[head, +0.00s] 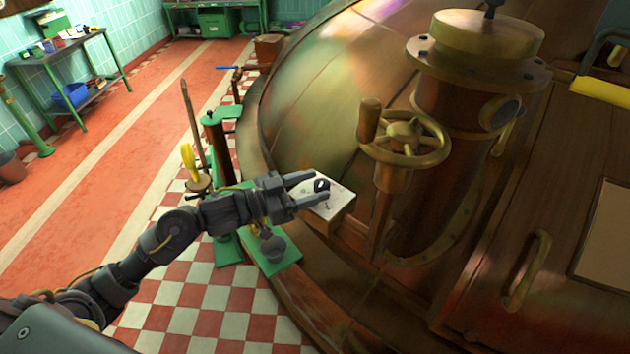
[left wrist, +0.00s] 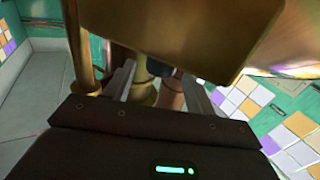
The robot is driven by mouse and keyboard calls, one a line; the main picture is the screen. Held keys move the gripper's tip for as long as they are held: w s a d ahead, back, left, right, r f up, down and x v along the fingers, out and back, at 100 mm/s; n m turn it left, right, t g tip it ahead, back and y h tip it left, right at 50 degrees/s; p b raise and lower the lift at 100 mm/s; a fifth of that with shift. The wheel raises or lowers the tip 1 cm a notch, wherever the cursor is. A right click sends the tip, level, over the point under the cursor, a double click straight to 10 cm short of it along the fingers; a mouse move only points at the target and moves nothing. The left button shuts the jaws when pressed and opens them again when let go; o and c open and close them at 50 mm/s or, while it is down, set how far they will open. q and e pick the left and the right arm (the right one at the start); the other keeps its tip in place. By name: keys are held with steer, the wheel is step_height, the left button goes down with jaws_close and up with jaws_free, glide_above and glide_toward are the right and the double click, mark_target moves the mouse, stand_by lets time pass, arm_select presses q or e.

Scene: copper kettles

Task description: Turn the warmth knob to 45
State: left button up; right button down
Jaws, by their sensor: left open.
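The warmth knob (head: 323,184) looks like a small dark ring-like dial on the pale top of a small box (head: 340,208) at the kettle's side. Its pointer and any numbers are too small to read. My left gripper (head: 319,186) is open, its two fingers reaching to the knob from the left, one on its far side and one on its near side. I cannot tell whether they touch it. In the left wrist view a brass-coloured block (left wrist: 175,30) fills the top and I cannot make out the knob. My right gripper is not in view.
A brass handwheel (head: 405,140) on a copper column stands right of the box. The copper kettle (head: 325,90) rises behind it. A green stand (head: 275,255) is below my left forearm, with a wooden pole (head: 192,125) nearby. The checkered floor (head: 215,310) at front left is open.

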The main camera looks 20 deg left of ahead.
arm_select(q)
steer(key=shift+w+d, duration=0.5)
steer(key=shift+d, duration=0.05)
steer(key=c, duration=1)
steer(key=shift+o, duration=0.2)
